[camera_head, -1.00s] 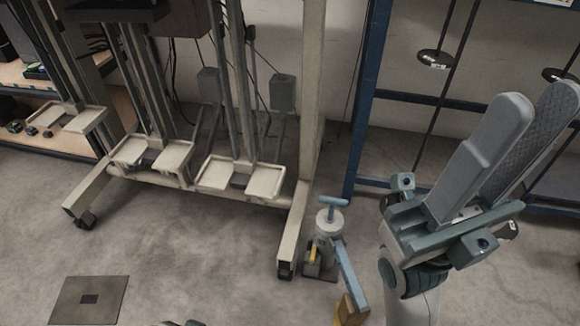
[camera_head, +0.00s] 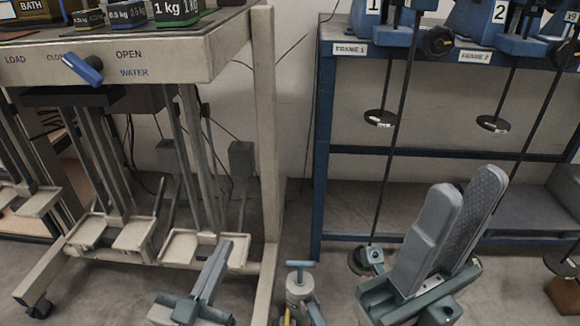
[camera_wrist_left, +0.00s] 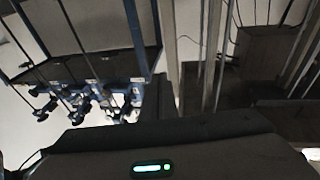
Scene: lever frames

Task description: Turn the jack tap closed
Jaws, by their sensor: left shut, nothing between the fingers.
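A small grey jack (camera_head: 298,290) with a light blue T-handle stands on the floor between the bench leg and the blue frame. A yellow part (camera_head: 287,316) shows low on it, cut off by the picture's edge; I cannot make out its tap clearly. A blue lever tap (camera_head: 84,69) sits on the bench front between the CLOSE and OPEN labels, above WATER. My left gripper (camera_head: 226,245) is shut and empty, pointing up, left of the jack and apart from it. My right gripper (camera_head: 468,182) is open and empty, right of the jack.
A blue rack (camera_head: 322,140) at right holds hanging rods with discs (camera_head: 380,118). My left wrist view shows a rack (camera_wrist_left: 148,40) and posts.

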